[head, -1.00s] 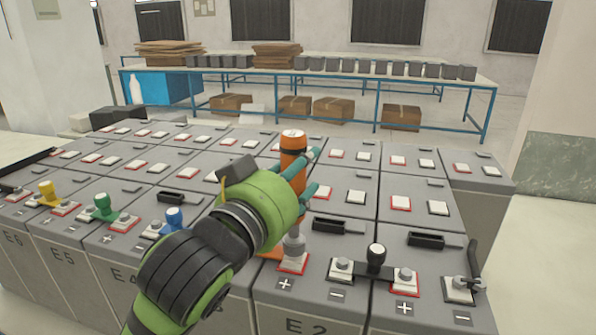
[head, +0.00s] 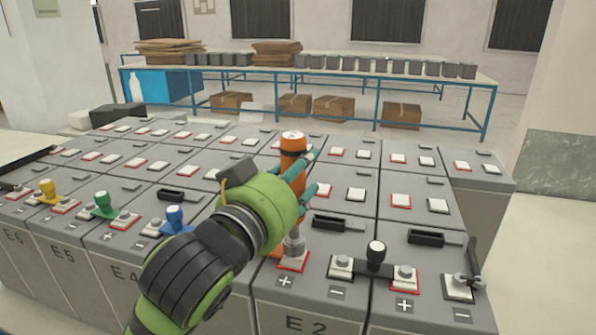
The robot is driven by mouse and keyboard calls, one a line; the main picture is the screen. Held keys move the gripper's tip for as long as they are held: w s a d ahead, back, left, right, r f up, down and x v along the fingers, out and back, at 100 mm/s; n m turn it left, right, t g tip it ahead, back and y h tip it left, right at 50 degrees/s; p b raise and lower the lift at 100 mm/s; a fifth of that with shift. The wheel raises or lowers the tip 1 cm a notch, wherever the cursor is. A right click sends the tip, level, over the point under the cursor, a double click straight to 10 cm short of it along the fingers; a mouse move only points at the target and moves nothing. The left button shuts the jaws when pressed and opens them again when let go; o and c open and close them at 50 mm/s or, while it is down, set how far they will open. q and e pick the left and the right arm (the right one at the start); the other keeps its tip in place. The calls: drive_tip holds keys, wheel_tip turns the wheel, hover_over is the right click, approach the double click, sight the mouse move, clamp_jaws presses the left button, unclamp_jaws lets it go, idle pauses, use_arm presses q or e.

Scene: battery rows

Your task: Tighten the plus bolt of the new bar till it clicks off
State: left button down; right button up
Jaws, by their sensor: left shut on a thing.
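My left gripper (head: 306,175), green with teal fingers, is shut on the orange driver (head: 293,141). The driver stands upright, its grey socket end (head: 293,246) down over the red-edged plus terminal (head: 293,262) of battery E2. The socket covers the bolt head there, so I cannot see the bolt. A bit of orange (head: 276,249) shows just left of the socket, low by the terminal. It looks like part of an orange bar, and my left wrist and forearm hide the rest. My right gripper is not in view.
A black-knobbed bar (head: 376,257) joins E2's minus terminal to the plus terminal on its right. Blue (head: 174,218), green (head: 104,208) and yellow (head: 48,193) bars sit on the left. A black lug (head: 473,267) stands at the right end. A blue-framed bench (head: 330,73) is behind.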

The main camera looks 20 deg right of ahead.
use_arm(q)
drive_tip(key=shift+f+p, duration=0.25)
drive_tip(key=shift+p, duration=0.55)
idle(1.6)
drive_tip(key=shift+f+p, duration=0.4)
drive_tip(key=shift+f, duration=0.05)
idle(2.2)
drive_tip(key=shift+r, duration=0.15)
